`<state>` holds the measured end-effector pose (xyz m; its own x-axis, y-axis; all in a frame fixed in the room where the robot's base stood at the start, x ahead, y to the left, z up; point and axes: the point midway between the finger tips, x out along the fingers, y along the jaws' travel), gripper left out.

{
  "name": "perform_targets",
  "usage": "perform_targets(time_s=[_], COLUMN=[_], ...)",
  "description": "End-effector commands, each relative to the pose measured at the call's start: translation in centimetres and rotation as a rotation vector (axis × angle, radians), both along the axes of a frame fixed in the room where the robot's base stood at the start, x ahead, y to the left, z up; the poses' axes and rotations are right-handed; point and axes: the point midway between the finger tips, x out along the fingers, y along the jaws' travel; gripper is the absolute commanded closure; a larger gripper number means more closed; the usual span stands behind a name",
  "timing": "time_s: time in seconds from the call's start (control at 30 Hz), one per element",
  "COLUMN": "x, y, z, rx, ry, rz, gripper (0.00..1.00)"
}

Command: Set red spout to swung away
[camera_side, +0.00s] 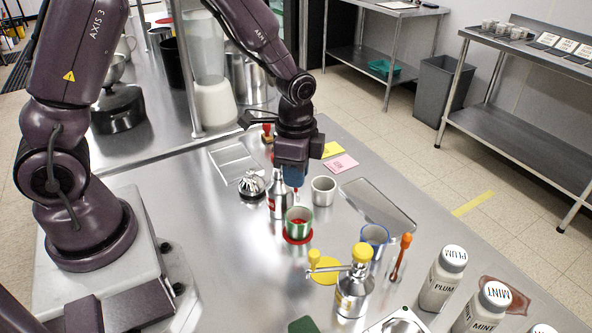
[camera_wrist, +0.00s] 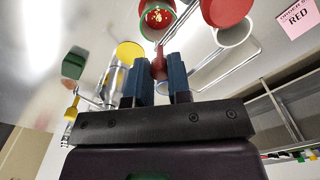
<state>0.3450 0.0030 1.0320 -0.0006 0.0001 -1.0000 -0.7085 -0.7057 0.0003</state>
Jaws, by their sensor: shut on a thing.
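The red-labelled metal dispenser (camera_side: 278,203) stands upright near the middle of the counter in the side view. My gripper (camera_side: 294,176) is just above and to its right and hides its top and most of its spout. In the wrist view my gripper's blue fingers (camera_wrist: 158,82) are shut on a red knob (camera_wrist: 159,66), which looks like the end of the red spout. A green cup (camera_side: 298,215) with red contents stands on a red disc (camera_side: 291,240) in front of the dispenser; it also shows in the wrist view (camera_wrist: 143,24). The spout's exact direction is hidden.
A grey-white cup (camera_side: 323,191) stands right of my gripper. A yellow-capped dispenser (camera_side: 354,293) with its own spout, a blue-rimmed cup (camera_side: 375,243) and an orange-red-handled tool (camera_side: 400,258) stand in front. A clear tray (camera_side: 380,205) lies right.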

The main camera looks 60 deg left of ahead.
Motion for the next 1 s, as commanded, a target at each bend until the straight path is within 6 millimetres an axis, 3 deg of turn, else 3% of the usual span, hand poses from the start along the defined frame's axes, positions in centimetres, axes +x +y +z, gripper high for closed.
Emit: perform_targets(time_s=[0.37,1.0], x=[-0.9,-4.7], y=[0.1,1.9], z=[0.1,0.1], rx=[-0.001,0.0], ry=[-0.002,-0.002], rz=[-0.129,-0.71], gripper=[1.0,1.0])
